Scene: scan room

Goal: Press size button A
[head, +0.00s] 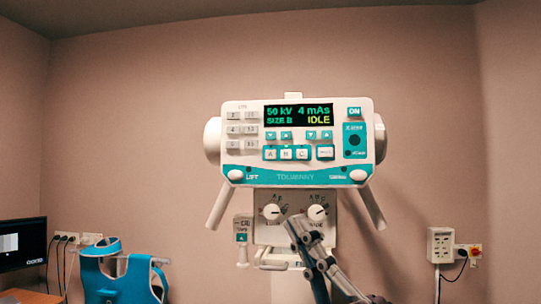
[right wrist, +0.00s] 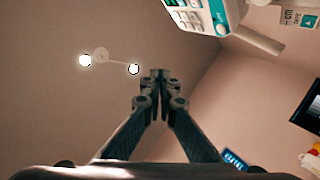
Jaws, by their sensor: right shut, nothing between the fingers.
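The white and teal control panel (head: 230,155) faces me in the middle of the head view. Its size buttons sit in a row below the display: button A (head: 270,154) at the left, button B (head: 286,154) beside it, then button C (head: 302,154). The display (head: 298,115) reads 50 kV, 4 mAs, SIZE B, IDLE. My right gripper (head: 296,226) is shut and empty, below the panel in front of the knob plate, apart from the buttons. The right wrist view shows its closed fingers (right wrist: 158,75) and a corner of the panel (right wrist: 222,15). My left gripper is out of view.
Two knobs, left (head: 271,211) and right (head: 317,212), sit below the panel, close to my right gripper. Angled handles hang at both sides. A blue vest (head: 105,275) and a monitor (head: 22,245) are at the left; a wall socket box (head: 440,245) is at the right.

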